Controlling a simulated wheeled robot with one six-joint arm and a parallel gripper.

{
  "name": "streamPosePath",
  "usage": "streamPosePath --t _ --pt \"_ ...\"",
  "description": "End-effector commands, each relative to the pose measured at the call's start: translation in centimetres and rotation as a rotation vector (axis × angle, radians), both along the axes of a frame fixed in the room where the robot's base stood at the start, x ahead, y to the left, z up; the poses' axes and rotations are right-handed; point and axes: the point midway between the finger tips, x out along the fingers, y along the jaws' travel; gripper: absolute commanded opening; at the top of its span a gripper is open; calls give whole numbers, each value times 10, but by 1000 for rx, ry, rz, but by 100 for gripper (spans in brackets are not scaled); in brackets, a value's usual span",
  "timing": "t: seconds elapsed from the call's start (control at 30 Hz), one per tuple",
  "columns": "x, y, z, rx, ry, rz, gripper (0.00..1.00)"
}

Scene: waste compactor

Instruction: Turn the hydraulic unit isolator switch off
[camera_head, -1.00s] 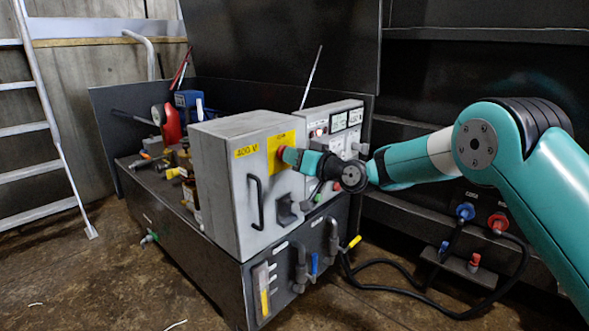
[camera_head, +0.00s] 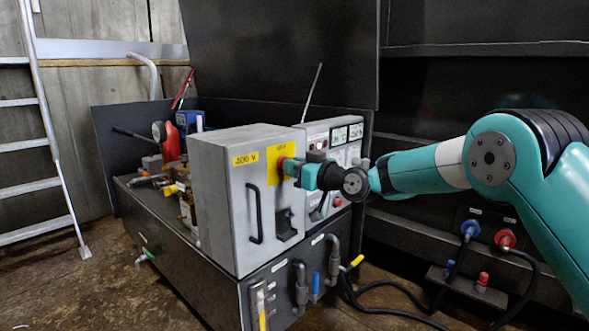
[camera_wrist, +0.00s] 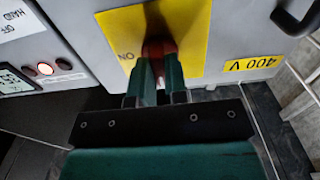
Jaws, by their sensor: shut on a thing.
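The isolator switch is a red knob (camera_wrist: 158,48) on a yellow plate (camera_wrist: 190,22) in the wrist view, with "ON" printed beside it. In the head view the red knob (camera_head: 281,164) shows at the edge of the yellow plate (camera_head: 275,149) on the grey cabinet (camera_head: 225,190) marked "400 V". My gripper (camera_wrist: 160,68) is shut on the red knob, its green fingers pressed on either side of it. My gripper (camera_head: 291,168) hides part of the knob and plate, so I cannot tell the knob's exact angle.
A black handle (camera_head: 254,212) and a dark bracket (camera_head: 286,224) stick out below the plate. A control panel (camera_head: 345,145) with meters stands to the right. A ladder (camera_head: 50,140) stands at the left.

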Motion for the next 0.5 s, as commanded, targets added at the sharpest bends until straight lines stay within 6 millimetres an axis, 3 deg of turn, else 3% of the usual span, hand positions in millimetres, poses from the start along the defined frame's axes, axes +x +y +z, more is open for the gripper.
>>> streamPosePath --t 0.17,0.2,0.3,0.5 --pt "0 0 -2 -5 1 -1 0" --pt "0 0 -2 -5 3 -1 18" --pt "0 0 -2 -5 2 -1 39" --pt "0 0 -1 -2 1 -1 39"
